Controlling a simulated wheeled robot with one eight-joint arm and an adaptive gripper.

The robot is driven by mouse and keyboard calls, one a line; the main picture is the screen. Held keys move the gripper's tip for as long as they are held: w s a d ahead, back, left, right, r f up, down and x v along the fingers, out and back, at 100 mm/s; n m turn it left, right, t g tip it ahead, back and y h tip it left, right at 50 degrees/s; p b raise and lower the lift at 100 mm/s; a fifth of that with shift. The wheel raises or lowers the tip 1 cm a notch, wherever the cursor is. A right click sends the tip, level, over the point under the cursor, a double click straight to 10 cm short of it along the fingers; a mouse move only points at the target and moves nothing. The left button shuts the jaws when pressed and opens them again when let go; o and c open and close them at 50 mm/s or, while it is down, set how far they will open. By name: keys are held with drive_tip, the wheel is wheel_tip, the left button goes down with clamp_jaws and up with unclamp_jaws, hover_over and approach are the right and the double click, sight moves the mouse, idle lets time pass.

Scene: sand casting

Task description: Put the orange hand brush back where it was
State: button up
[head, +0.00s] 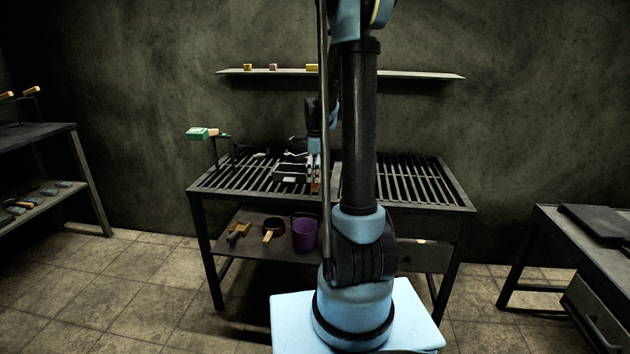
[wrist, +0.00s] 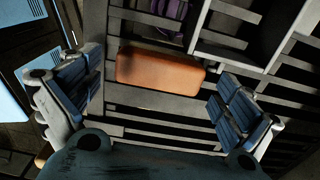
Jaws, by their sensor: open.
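The orange hand brush (wrist: 160,68) shows in the wrist view as an orange block over the slatted bench top, between my gripper's fingers and towards their far side. Both blue-padded fingers of my gripper (wrist: 158,103) are spread wide, with a gap on each side of the brush. In the head view my gripper (head: 314,172) points down over the middle of the slatted bench (head: 415,185), and a small orange patch of the brush (head: 315,187) shows at its tips. The brush's bristles are not visible.
A pale metal frame (head: 290,173) lies left of my gripper on the bench. A green-topped item (head: 198,133) stands at the bench's left end. A purple bucket (head: 305,234) and tools (head: 238,231) sit on the lower shelf. A wall shelf (head: 400,74) hangs behind.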

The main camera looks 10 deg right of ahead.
wheel_tip(320, 180, up, 9)
drive_tip(key=s+r+n, duration=0.2)
drive_tip(key=s+n, duration=0.4)
drive_tip(key=s, duration=0.6)
drive_tip(key=s+f+n+t, duration=0.1)
drive_tip(key=s+f+n, duration=0.4)
drive_tip(key=s+n, duration=0.3)
drive_tip(key=s+f+n+t, duration=0.1)
drive_tip(key=s+f+n, duration=0.5)
drive_tip(key=s, duration=0.8)
drive_tip(key=shift+s+n, duration=0.4)
drive_tip(key=shift+n, duration=0.5)
drive_tip(key=shift+a, duration=0.1)
